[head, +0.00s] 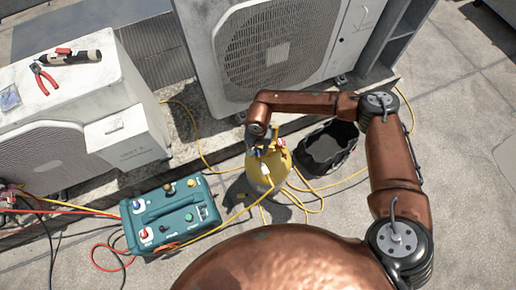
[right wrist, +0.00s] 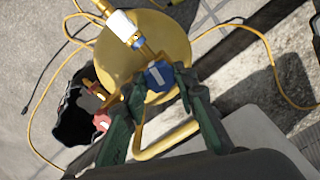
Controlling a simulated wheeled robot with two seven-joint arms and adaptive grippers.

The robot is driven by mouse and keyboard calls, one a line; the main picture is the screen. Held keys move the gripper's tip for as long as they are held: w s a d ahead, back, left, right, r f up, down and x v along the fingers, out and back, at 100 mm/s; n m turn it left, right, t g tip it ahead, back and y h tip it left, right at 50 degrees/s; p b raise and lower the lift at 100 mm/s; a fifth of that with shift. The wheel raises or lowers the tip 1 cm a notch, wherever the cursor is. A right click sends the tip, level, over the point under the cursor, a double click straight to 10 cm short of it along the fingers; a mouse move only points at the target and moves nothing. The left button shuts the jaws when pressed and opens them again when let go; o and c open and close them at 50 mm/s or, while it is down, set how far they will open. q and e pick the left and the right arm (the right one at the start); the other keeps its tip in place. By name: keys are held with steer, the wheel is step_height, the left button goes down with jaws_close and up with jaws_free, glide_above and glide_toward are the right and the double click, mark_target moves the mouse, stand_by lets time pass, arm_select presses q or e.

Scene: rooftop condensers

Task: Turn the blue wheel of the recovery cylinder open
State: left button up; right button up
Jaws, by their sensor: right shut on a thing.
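The yellow recovery cylinder (head: 265,172) stands on the roof in the middle of the head view, its top partly covered by my right gripper (head: 262,143). In the right wrist view the cylinder (right wrist: 172,42) is seen from above. Its blue wheel (right wrist: 158,75) sits between the two dark green fingertips of my right gripper (right wrist: 160,84), which is shut on it. A red wheel (right wrist: 101,122) is beside the left finger, apart from the blue one. The wheel's turn angle cannot be told. My left gripper is not in view.
A teal recovery machine (head: 171,217) stands left of the cylinder. A black bin (head: 328,147) is close on its right. Yellow hoses (head: 225,222) lie around it. Condensers (head: 205,50) stand behind, with pliers (head: 43,77) on the left one.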

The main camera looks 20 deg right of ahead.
mark_target(258, 151)
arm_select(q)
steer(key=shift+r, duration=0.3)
arm_select(e)
steer(key=shift+w+n, duration=0.1)
steer(key=shift+n, duration=0.2)
steer(key=o, duration=1.2)
steer(key=shift+c, duration=0.2)
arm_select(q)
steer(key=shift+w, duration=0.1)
arm_select(e)
step_height(258, 151, up, 12)
